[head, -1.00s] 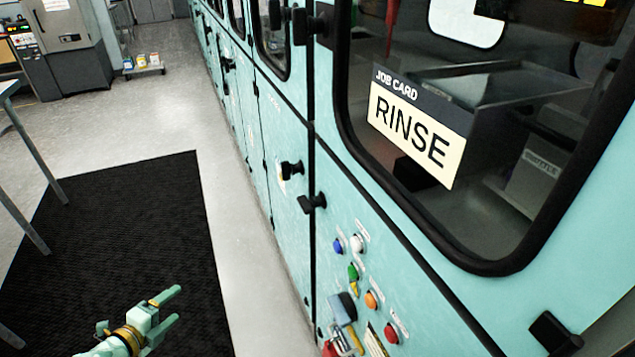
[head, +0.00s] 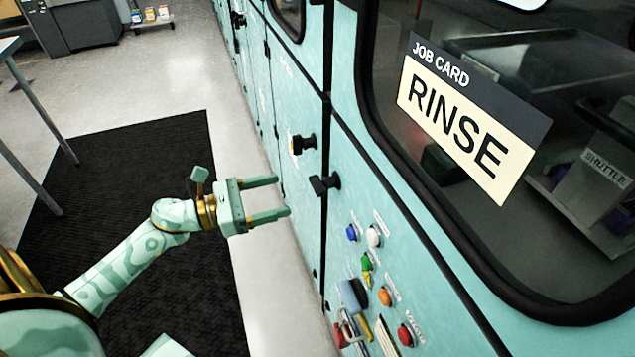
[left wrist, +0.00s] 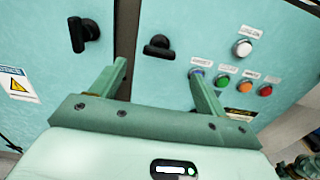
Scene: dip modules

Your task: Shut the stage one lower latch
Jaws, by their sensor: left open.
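Two black latch handles sit on the teal cabinet (head: 287,205), either side of a dark vertical seam. The left latch (head: 303,143) also shows in the left wrist view (left wrist: 83,33), its lever upright in that picture. The right latch (head: 324,183) shows there too (left wrist: 158,46), its lever lying across. No readable label tells which is stage one's. My left gripper (head: 283,198) is open and empty, left of the latches in the head view, fingers towards the cabinet and apart from both. In the left wrist view its fingers (left wrist: 158,78) point below the right latch.
Coloured buttons (head: 385,296) and a padlock (head: 347,330) are low on the right panel. A window (head: 570,300) with a RINSE job card (head: 465,115) is above. A black mat (head: 180,290) covers the floor on the left; a table leg (head: 38,105) stands beyond.

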